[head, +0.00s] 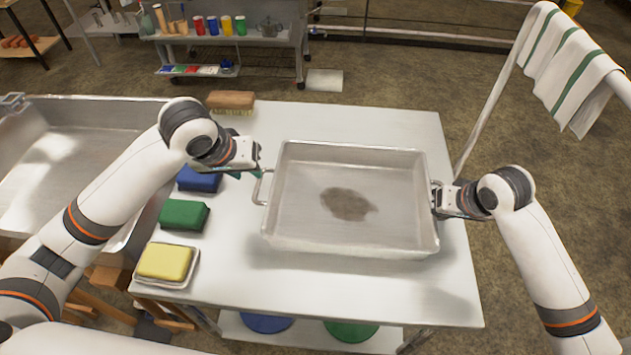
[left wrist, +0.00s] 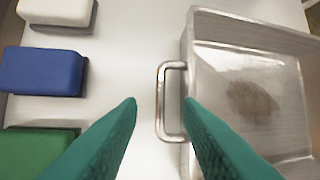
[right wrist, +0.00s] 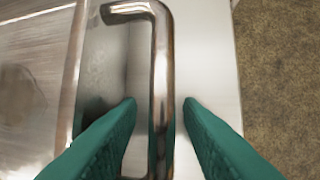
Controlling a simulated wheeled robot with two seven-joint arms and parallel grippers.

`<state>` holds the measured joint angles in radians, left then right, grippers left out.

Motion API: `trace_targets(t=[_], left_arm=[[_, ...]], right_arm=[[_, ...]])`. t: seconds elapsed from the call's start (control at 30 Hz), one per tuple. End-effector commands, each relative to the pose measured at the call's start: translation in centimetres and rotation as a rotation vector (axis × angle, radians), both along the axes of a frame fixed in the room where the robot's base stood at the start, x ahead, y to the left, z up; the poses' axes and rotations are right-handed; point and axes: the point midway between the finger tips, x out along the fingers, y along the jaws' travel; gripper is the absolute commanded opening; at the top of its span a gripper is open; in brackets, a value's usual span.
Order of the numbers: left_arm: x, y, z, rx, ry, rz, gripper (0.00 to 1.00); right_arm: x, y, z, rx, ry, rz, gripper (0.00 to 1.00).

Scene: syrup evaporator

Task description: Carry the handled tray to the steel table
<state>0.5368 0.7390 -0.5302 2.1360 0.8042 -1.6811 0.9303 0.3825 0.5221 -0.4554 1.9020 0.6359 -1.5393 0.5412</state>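The handled tray (head: 350,244) is a rectangular steel pan with a brown stain on its floor, on a white-topped table (head: 385,296). My left gripper (head: 258,170) is open at the tray's left handle. In the left wrist view that handle (left wrist: 163,100) lies between the green fingertips (left wrist: 160,102), with gaps on both sides. My right gripper (head: 436,198) is at the tray's right side, its fingers partly hidden. In the right wrist view the right handle (right wrist: 160,90) runs between the open fingertips (right wrist: 160,102), with gaps on both sides.
Left of the tray are a brush (head: 230,101), a blue block (head: 198,180), a green block (head: 184,215) and a yellow sponge (head: 165,262) on a dish. A steel basin (head: 75,107) adjoins at left. A striped towel (head: 568,65) hangs on a rail at right.

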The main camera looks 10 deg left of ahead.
Motion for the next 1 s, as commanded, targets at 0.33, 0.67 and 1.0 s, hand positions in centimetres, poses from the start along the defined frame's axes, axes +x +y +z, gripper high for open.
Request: trace_targets(t=[0.33,0.67,1.0], left_arm=[[-1.6,0.6,3.8,0.001,-0.002,0.001,0.32],[-1.7,0.6,3.8,0.001,0.000,0.001,0.32],[-1.6,0.6,3.8,0.001,0.000,0.001,0.32]], right_arm=[[-0.1,0.0,0.2,0.000,-0.001,0.000,0.33],[-1.8,-1.0,4.7,0.000,-0.004,0.001,0.33],[-2.8,-1.5,6.8,0.000,0.000,0.000,0.33]])
